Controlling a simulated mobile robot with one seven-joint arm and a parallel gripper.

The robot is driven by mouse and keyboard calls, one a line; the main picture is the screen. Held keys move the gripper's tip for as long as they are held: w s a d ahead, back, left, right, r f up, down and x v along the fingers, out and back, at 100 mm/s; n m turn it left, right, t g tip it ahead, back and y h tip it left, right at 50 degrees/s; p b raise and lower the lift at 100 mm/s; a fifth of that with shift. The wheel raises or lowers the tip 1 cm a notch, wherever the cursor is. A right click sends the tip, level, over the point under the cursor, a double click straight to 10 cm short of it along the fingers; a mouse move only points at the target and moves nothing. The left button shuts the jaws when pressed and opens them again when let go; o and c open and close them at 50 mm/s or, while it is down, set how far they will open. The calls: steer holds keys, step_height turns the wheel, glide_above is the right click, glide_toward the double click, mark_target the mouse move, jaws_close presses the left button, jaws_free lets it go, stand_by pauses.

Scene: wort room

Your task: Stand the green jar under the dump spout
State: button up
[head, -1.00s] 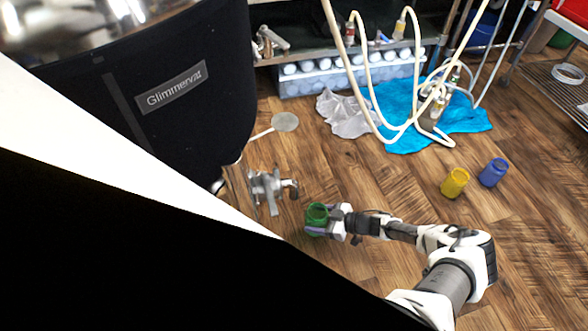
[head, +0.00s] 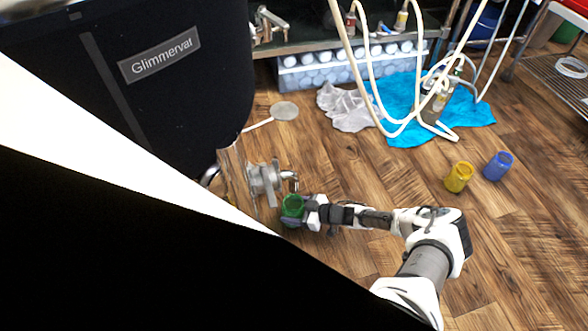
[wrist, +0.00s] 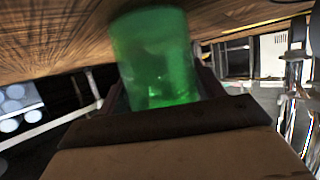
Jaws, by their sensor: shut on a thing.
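The green jar (head: 292,206) is held in my gripper (head: 296,212), which is shut on it, in the lower middle of the head view. In the wrist view the jar (wrist: 155,60) is translucent green and stands between the fingers. The metal dump spout (head: 290,178) sticks out from the valve (head: 264,179) low on the dark vat. In the head view the jar's mouth appears just below the spout's end. I cannot tell the height gap or whether the jar touches the floor.
The dark Glimmerval vat (head: 150,90) stands at left. A yellow jar (head: 459,177) and a blue jar (head: 498,166) stand on the wood floor (head: 350,180) at right. Cream hoses (head: 400,125) hang over a blue cloth (head: 400,95). A round strainer (head: 284,111) lies behind the valve.

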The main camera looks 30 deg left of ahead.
steer(key=shift+f, duration=0.15)
steer(key=o, duration=1.1)
steer(key=p+v, duration=0.3)
steer(key=v, duration=0.9)
steer(key=shift+r+p, duration=0.25)
steer(key=shift+p, duration=0.05)
